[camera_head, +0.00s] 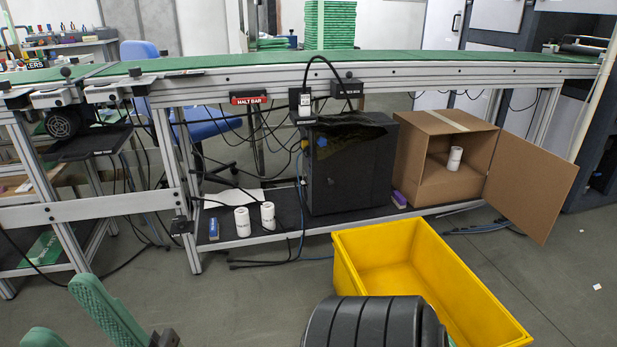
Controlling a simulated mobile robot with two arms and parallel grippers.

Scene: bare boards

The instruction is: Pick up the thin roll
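Two white rolls stand upright side by side on the dark lower shelf, a left one (242,222) and a right one (268,216). The right one looks slightly narrower. Another white roll (455,158) stands inside the open cardboard box. I cannot tell for certain which is the thin roll. My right gripper (58,308) shows at the bottom left as two green fingers, spread apart with nothing seen between them. It is in front of the shelf, well apart from the rolls; its base is cut off by the frame. My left gripper is not seen.
A yellow bin (430,265) stands on the floor in front of the box (450,120). A black cabinet (350,165) and a small blue item (214,229) share the shelf with the rolls. Cables hang above and behind the rolls. The floor left of the bin is mostly free.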

